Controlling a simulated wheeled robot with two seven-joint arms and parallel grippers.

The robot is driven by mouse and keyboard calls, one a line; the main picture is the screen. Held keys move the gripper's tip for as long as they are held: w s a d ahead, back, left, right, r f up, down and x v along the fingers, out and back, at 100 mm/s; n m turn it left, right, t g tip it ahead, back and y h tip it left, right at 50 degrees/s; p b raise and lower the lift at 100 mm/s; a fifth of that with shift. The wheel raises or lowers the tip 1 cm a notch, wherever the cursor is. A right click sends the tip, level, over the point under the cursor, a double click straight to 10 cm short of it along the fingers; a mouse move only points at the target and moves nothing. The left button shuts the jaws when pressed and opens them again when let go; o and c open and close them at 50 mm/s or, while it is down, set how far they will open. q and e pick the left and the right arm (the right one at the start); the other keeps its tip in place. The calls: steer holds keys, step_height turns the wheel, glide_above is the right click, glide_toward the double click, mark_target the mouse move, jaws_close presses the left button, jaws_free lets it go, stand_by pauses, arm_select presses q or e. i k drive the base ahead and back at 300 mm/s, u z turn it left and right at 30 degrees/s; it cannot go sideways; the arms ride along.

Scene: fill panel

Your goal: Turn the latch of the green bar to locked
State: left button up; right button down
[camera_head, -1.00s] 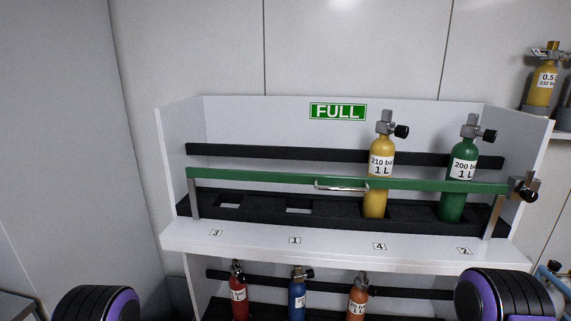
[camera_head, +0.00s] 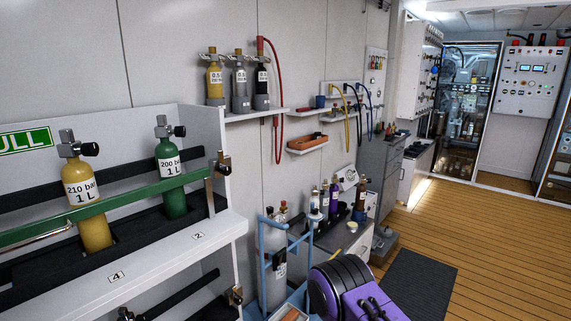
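The green bar (camera_head: 130,198) runs across the front of the upper shelf at the left, in front of a yellow cylinder (camera_head: 95,228) marked 210 bar and a green cylinder (camera_head: 173,190) marked 200 bar. The latch (camera_head: 222,163), metal with a dark knob, is at the bar's right end on the shelf's side wall. Its locked or unlocked position is too small to tell. Part of my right arm, black and purple, shows at the bottom centre. Neither gripper is in view.
A wall shelf (camera_head: 250,115) holds small cylinders. A bench with bottles stands behind. The wooden floor (camera_head: 480,255) at the right is open, with a dark mat (camera_head: 418,283).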

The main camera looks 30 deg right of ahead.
mark_target(226, 170)
steer(key=z, duration=0.35)
steer(key=k, duration=1)
steer(key=z, duration=1.1)
steer(key=i, duration=1.6)
steer(key=u, duration=0.55)
